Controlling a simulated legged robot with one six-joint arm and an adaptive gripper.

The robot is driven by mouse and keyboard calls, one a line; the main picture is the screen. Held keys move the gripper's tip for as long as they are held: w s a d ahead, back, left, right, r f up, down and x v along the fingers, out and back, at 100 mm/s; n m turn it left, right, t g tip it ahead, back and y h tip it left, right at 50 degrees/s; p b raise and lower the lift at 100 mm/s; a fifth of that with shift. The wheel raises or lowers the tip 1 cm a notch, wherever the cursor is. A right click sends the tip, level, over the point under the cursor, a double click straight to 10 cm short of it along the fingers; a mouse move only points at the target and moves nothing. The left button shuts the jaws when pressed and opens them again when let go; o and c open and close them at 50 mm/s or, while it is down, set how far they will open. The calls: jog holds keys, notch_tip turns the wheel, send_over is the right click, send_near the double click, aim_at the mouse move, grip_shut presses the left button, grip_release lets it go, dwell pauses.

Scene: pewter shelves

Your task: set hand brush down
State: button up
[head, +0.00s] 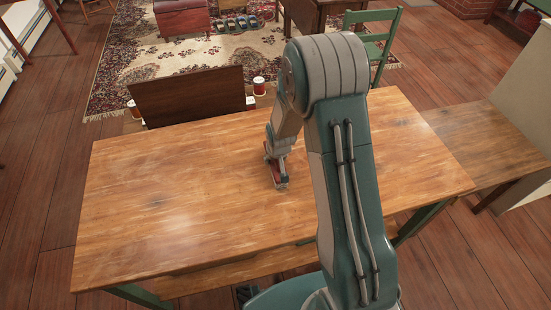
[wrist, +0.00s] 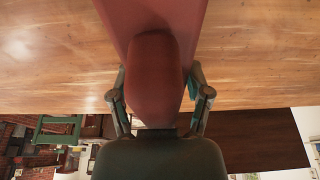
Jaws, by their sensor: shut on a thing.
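The hand brush shows as a red-brown, rounded body (wrist: 153,75) that fills the upper middle of the wrist view. My gripper (wrist: 159,92) has one finger on each side of it and is shut on it. In the head view my gripper (head: 277,170) is low over the middle of the wooden table (head: 180,200), and a small red part of the brush shows between its fingers. My arm hides part of the table to the right. I cannot tell whether the brush touches the tabletop. Its bristles are not visible.
The tabletop around my gripper is bare, with wide free room to the left. A dark brown panel (head: 188,96) stands behind the far edge, near red-and-white cans (head: 259,86). A green chair (head: 375,42) is behind on the right. A lower wooden bench (head: 480,145) adjoins the right side.

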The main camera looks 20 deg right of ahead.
jog(key=shift+f, duration=0.15)
jog(key=o, duration=1.3)
jog(key=shift+c, duration=0.2)
